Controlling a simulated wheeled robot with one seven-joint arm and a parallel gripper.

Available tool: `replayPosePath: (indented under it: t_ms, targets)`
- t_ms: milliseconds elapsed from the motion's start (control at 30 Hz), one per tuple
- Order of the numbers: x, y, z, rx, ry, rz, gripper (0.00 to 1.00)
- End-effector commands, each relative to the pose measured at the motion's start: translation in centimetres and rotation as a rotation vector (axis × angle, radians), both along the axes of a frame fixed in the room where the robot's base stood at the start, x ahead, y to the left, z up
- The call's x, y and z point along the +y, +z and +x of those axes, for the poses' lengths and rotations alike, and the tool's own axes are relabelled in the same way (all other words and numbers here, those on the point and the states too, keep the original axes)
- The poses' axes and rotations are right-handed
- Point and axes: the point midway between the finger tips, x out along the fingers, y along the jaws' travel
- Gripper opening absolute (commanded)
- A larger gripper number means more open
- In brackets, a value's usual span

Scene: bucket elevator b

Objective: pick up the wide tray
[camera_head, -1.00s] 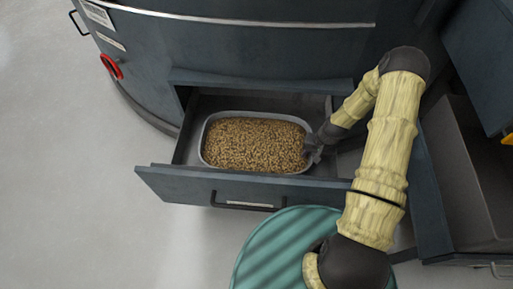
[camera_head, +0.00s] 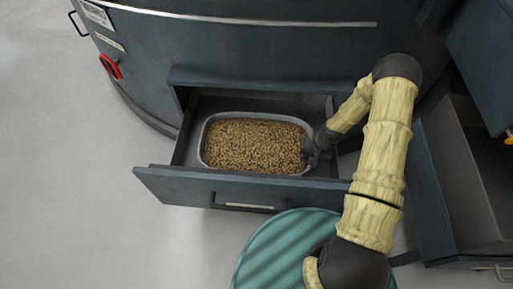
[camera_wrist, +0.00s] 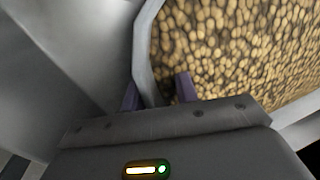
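The wide tray (camera_head: 203,138) is a grey, round-cornered tray filled with tan pellets. It sits inside an open drawer. My gripper (camera_head: 308,152) is low at the tray's right end, partly hidden by my wrist in the head view. In the wrist view, the two fingers of my gripper (camera_wrist: 158,92) stand apart on either side of the tray's rim (camera_wrist: 143,58), one outside it and one on the pellet side. A gap shows between the rim and the inner finger, so the gripper looks open around the rim.
The drawer (camera_head: 165,183) is pulled out of a dark blue-grey curved cabinet (camera_head: 230,50); its walls surround the tray closely. A round teal lid or drum top (camera_head: 275,250) stands in front. Another open bin (camera_head: 465,180) is at the right. Clear floor lies left.

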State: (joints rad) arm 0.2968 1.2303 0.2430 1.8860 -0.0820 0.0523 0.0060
Motion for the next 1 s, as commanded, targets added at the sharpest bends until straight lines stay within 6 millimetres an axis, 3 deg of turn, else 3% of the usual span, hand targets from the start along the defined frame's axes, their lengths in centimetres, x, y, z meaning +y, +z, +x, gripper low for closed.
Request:
replayPosePath:
  t_ms: [167, 300, 333, 1000]
  targets:
    - [-0.01, -0.24, 0.0, 0.0, 0.0, 0.0, 0.3]
    - [0.0, -0.22, 0.0, 0.0, 0.0, 0.0, 0.02]
    - [0.0, -0.22, 0.0, 0.0, 0.0, 0.0, 0.0]
    - [-0.02, -0.23, -0.02, 0.0, 0.0, 0.0, 0.0]
